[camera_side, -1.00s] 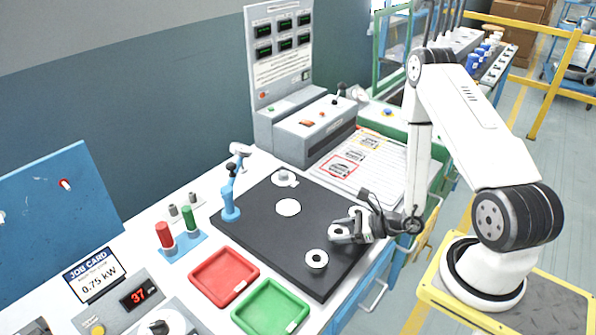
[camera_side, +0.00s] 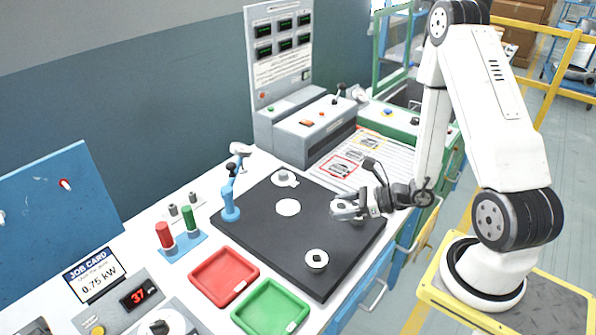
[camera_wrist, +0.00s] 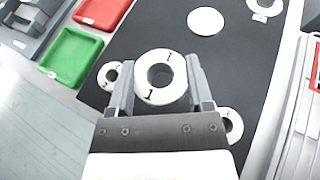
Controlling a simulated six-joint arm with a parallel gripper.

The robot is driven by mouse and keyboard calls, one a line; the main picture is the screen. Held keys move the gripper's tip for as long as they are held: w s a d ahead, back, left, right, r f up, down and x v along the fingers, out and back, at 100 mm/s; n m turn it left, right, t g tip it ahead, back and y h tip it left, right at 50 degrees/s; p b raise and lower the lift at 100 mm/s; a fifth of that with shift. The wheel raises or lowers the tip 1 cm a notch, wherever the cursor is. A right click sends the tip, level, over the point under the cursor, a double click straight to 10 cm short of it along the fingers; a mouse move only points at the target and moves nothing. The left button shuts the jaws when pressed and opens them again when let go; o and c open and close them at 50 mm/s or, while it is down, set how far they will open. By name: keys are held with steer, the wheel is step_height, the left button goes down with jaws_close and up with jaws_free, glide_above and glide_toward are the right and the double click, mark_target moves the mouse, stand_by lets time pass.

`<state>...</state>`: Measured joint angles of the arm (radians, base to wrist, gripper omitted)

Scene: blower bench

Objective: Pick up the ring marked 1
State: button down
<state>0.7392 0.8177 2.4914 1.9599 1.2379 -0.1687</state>
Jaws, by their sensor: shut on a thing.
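The ring marked 1 (camera_wrist: 161,77) is a white ring with a dark round hole, and two "1" marks show on its face in the wrist view. My gripper (camera_wrist: 158,85) is shut on it, with one finger on each side. In the side view my gripper (camera_side: 345,208) holds the ring above the right part of the black mat (camera_side: 262,230). The ring is small there and partly hidden by the fingers.
Another ring (camera_side: 317,259) lies on the mat's near side. One more ring (camera_wrist: 232,125) shows beside my right finger. A white disc (camera_side: 288,207) lies mid-mat. A red tray (camera_side: 224,277), a green tray (camera_side: 270,308) and a blue stand (camera_side: 231,205) are around the mat.

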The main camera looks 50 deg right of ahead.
steer(key=shift+r, duration=0.5)
stand_by(0.4)
